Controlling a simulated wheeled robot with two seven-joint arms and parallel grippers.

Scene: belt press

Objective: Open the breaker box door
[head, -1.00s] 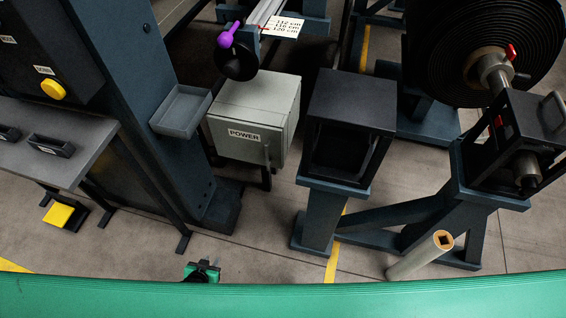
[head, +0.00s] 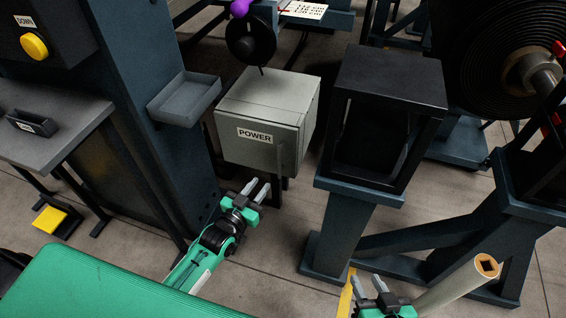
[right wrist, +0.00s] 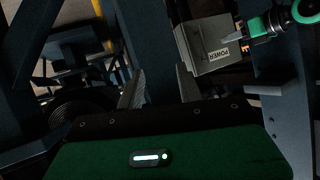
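The breaker box is a grey box labelled POWER (head: 248,150), centre-left in the head view, with its door shut. A handle bar shows at the right of its front face. My left gripper (head: 258,188) is open and empty, just below and in front of the box, fingers pointing up toward it. The box also shows in the right wrist view (right wrist: 213,50), with my left gripper (right wrist: 240,36) beside it. My right gripper (head: 367,285) is open and empty, low in the head view near the cardboard tube. Its two fingers (right wrist: 158,85) stand apart in the right wrist view.
A black open-fronted box (head: 385,115) on a blue stand is right of the breaker box. A blue column with a grey tray (head: 184,98) is at its left. A cardboard tube (head: 460,285) leans at lower right. Bare floor (head: 285,245) lies below the box.

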